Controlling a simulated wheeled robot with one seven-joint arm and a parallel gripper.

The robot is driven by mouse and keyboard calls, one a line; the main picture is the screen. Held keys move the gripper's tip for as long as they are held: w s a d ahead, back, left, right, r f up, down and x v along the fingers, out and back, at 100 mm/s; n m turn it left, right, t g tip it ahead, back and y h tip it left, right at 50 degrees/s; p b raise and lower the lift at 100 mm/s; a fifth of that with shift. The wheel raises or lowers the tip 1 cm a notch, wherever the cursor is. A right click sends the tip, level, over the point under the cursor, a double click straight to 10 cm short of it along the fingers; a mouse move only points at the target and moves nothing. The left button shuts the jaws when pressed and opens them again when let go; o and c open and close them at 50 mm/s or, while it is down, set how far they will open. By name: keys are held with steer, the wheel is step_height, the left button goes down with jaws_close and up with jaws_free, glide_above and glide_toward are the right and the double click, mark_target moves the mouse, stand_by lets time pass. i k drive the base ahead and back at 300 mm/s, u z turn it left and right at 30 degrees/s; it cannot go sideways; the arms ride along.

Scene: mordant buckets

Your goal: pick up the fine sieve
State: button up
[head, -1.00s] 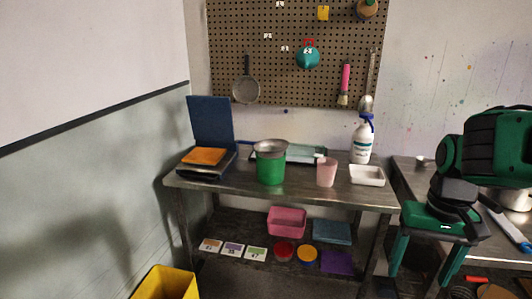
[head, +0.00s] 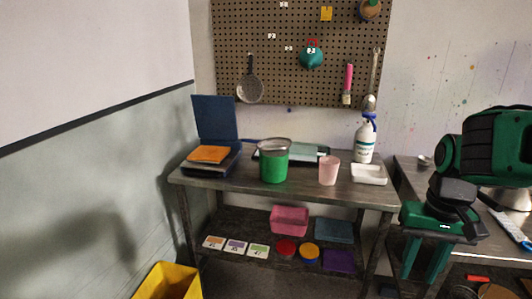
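A round, grey sieve (head: 249,91) with a long handle hangs on the left part of the pegboard. A shallow, round metal-rimmed piece (head: 274,145) sits on top of the green bucket (head: 274,166) on the table; I cannot tell whether it is a second sieve. The pictures do not show which mesh is fine. My gripper (head: 425,278) hangs at the right, pointing down, well apart from both.
The table (head: 310,192) also holds a blue hinged case (head: 215,120), a pink cup (head: 329,170), a spray bottle (head: 364,140) and a white tray (head: 369,175). A lower shelf holds boxes and lids. A yellow bin (head: 168,282) stands at front left. Another bench is at right.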

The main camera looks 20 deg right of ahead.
mark_target(275, 146)
steer(key=u, duration=0.55)
steer(key=k, duration=0.7)
steer(key=u, duration=1)
steer(key=k, duration=0.65)
steer(key=u, duration=0.25)
steer(key=i, duration=0.85)
steer(key=z, duration=0.9)
steer(key=i, duration=1)
steer(key=z, duration=1.25)
steer(key=i, duration=0.7)
steer(key=z, duration=0.5)
